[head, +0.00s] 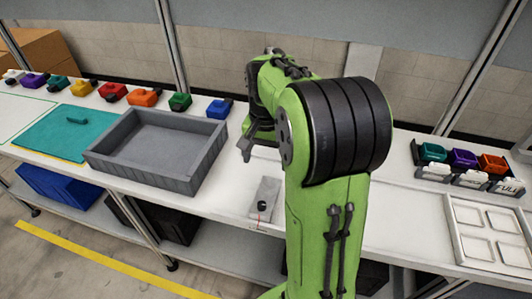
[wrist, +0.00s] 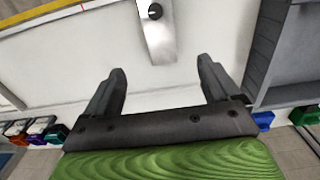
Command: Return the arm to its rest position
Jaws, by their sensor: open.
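My green arm rises in the middle of the head view and bends over the white worktable (head: 225,197). My gripper (head: 246,150) is partly hidden behind the arm in the head view, with one dark finger showing right of the grey tray. In the wrist view my gripper (wrist: 160,82) has its two dark fingers wide apart with nothing between them. White table surface lies beyond the fingers. A small grey plate with a black knob (wrist: 155,12) lies beyond the fingertips, apart from them.
An empty grey tray (head: 190,181) stands left of the arm, beside a teal mat (head: 60,130). Several coloured fixtures, including a blue one (head: 219,108), line the back edge. A black rack (head: 470,180) of coloured parts and a white compartment tray (head: 462,255) stand at right.

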